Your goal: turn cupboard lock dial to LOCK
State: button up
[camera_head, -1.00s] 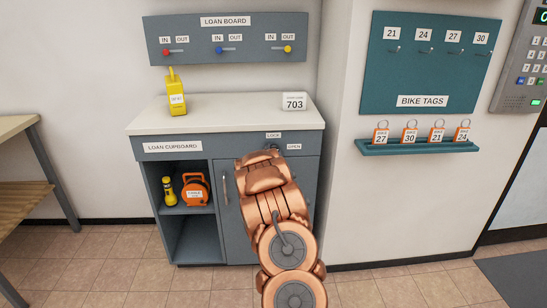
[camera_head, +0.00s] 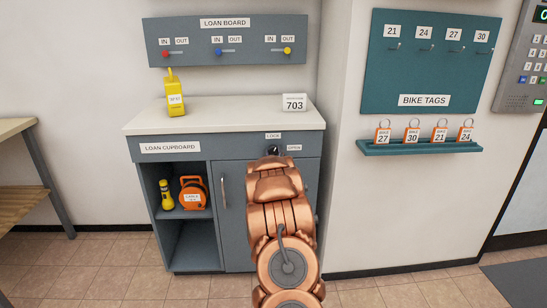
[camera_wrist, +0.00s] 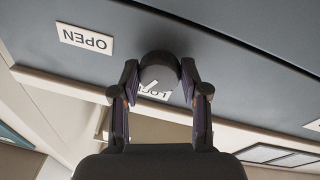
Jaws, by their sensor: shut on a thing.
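The dark round lock dial (camera_wrist: 158,70) is on the grey front of the loan cupboard (camera_head: 190,148). A white pointer mark on its face is angled towards the LOCK label (camera_wrist: 160,95), which the dial and a finger partly cover. The OPEN label (camera_wrist: 85,40) is to the left in the wrist view. In the head view, LOCK (camera_head: 273,135) is above the dial and OPEN (camera_head: 294,148) to its right. My gripper (camera_wrist: 159,80) has one finger on each side of the dial and is shut on it. In the head view, my arm hides most of the gripper.
The worktop (camera_head: 225,115) above carries a yellow device (camera_head: 175,98) and a 703 card (camera_head: 294,102). The open shelf at left holds a yellow torch (camera_head: 166,194) and an orange reel (camera_head: 193,194). The cupboard door handle (camera_head: 224,192) is left of my arm.

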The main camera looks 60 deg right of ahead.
jog(key=n+t+b, duration=0.1)
jog(key=n+b, duration=0.1)
jog(key=n, duration=0.3)
jog(key=shift+w+n+y, duration=0.1)
jog(key=shift+n+y, duration=0.2)
jog(key=shift+n, duration=0.1)
dwell(0.3)
jog(key=o, duration=1.1)
jog(key=shift+o, duration=0.2)
jog(key=shift+s+a, duration=0.1)
jog(key=shift+s, duration=0.1)
jog(key=v, duration=1.1)
jog(key=shift+a, duration=0.3)
jog(key=shift+f, duration=0.15)
